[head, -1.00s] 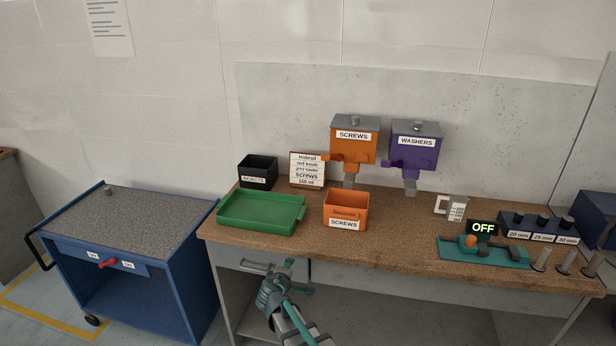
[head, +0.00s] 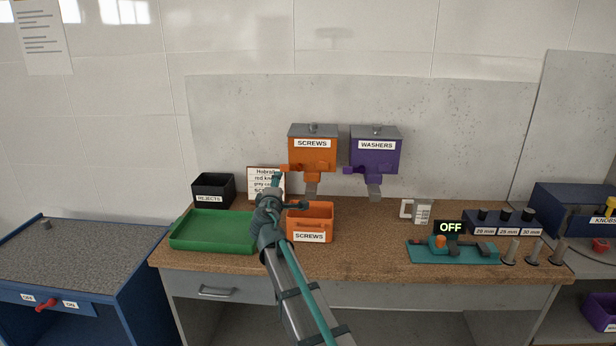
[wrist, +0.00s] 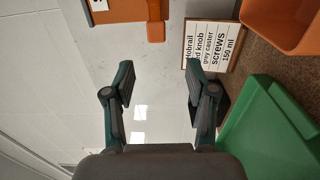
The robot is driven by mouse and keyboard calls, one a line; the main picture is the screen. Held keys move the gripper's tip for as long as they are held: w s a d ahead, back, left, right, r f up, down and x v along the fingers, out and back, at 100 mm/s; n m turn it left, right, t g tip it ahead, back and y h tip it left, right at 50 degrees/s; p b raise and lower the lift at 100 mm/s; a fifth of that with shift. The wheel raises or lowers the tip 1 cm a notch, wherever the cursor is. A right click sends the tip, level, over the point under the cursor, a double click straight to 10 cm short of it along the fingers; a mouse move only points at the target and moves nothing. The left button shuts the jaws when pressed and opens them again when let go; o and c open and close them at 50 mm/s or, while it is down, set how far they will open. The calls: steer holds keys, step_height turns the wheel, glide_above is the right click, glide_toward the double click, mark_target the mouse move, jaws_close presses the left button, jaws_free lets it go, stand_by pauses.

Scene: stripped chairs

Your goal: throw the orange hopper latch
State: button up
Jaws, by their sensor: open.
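The orange hopper (head: 312,158), labelled SCREWS, is mounted on the wall panel above the bench. Its orange latch (head: 287,168) sticks out at the lower left, partly behind my finger. In the wrist view the hopper (wrist: 115,12) is at the top edge and the latch (wrist: 155,31) sits just beyond the space between my fingers. My gripper (head: 289,193) is open and empty, just below and in front of the latch, with a visible gap in the wrist view (wrist: 160,80). An orange SCREWS bin (head: 310,223) stands on the bench beneath the hopper chute.
A purple WASHERS hopper (head: 375,153) hangs to the right. A green tray (head: 212,232), a black REJECTS bin (head: 213,188) and an order card (head: 262,178) are near my gripper. A teal fixture (head: 455,252) with an OFF display is farther right.

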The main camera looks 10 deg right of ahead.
mark_target(285, 169)
steer(key=p+x, duration=0.1)
steer(key=x, duration=0.5)
steer(key=p+x, duration=0.1)
steer(key=x, duration=0.2)
steer(key=shift+w+d+r+p, duration=0.25)
steer(key=shift+d+r+p, duration=0.05)
steer(key=shift+r+p, duration=0.05)
steer(key=shift+w+d+f, duration=0.1)
steer(key=shift+w+d, duration=0.2)
steer(key=shift+w, duration=0.35)
jaws_close()
